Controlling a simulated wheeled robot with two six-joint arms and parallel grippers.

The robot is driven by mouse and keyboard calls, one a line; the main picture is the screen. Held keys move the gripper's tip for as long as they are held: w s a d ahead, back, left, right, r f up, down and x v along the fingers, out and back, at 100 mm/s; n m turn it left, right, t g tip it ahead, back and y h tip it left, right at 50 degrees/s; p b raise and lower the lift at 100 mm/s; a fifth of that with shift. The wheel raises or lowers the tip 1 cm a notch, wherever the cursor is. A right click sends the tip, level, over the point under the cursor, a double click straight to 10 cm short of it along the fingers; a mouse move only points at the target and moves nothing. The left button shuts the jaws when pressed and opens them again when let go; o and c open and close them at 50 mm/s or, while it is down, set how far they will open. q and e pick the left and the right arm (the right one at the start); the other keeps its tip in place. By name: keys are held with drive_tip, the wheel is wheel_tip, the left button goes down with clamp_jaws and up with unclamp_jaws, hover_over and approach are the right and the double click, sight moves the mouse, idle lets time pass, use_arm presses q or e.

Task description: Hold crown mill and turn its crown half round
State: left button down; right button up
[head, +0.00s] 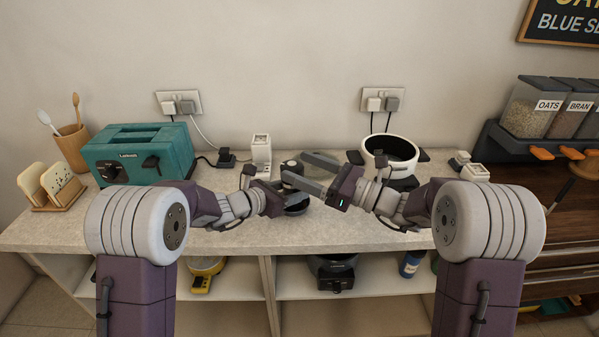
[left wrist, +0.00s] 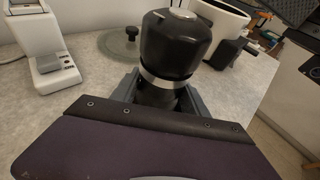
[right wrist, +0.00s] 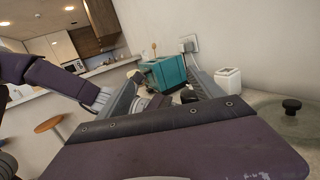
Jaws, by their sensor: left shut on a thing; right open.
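The crown mill has a black crown with a silver cap and a silver band below it; in the left wrist view its crown (left wrist: 176,48) stands upright between my left fingers. In the head view the crown (head: 291,167) shows above the counter, with the black lower part partly hidden by my arms. My left gripper (head: 284,195) is shut on the mill's body below the band. My right gripper (head: 295,165) is open, its two fingers pointing left at crown height, one on the far side and one on the near side; I cannot tell whether they touch it.
A teal toaster (head: 130,152) stands at the left of the counter. A white appliance (head: 262,150) stands behind my left gripper. A white pot (head: 391,150) is at the back right. A glass lid (left wrist: 121,46) with a black knob lies behind the mill.

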drive_tip(key=w+d+n+g, duration=0.2)
drive_tip(key=d+n+g, duration=0.1)
drive_tip(key=g, duration=0.1)
approach(281, 164)
drive_tip(key=x, duration=0.5)
drive_tip(key=w+x, duration=0.1)
drive_tip(key=x, duration=0.1)
drive_tip(key=shift+a+f, duration=0.2)
drive_tip(key=shift+f, duration=0.2)
drive_tip(key=shift+t, duration=0.3)
drive_tip(key=c, duration=1.4)
